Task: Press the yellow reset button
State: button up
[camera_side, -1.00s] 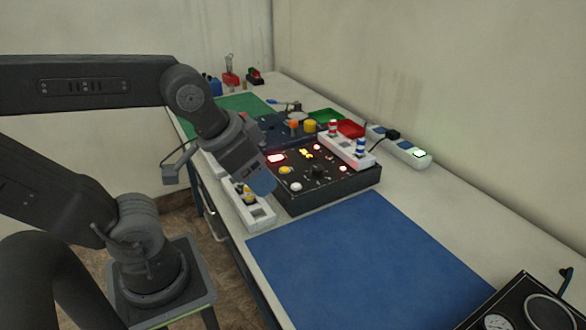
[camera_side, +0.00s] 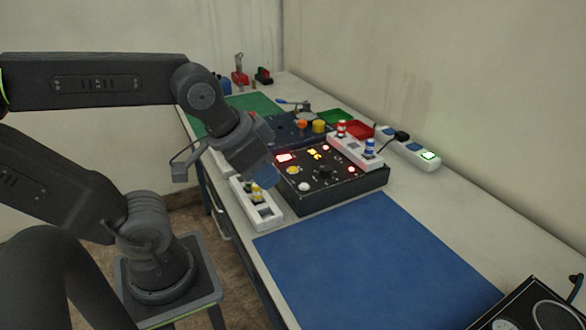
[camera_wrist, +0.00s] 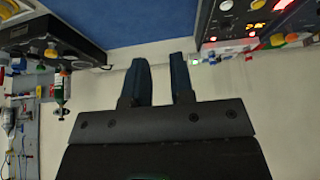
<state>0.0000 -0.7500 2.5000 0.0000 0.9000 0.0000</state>
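A black control panel (camera_side: 335,192) stands on the bench behind the blue mat. A round yellow button (camera_side: 293,170), apparently the reset button, sits on its left part, below a lit red display (camera_side: 286,157). My gripper (camera_side: 266,176) hangs just left of the panel in the side view, close to the yellow button but apparently apart from it. In the wrist view my gripper (camera_wrist: 160,62) shows two dark blue fingers with an empty gap between them. The panel (camera_wrist: 212,25) is at the upper right there, and I cannot clearly identify the reset button in that view.
A white power strip (camera_side: 257,212) with a yellow plug lies left of the panel. Another strip (camera_side: 350,150), bearing red and blue striped pieces, lies along the panel's far right side. The blue mat (camera_side: 370,265) is bare. A wall borders the bench's right side.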

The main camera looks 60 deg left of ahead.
grip_shut()
dwell(1.1)
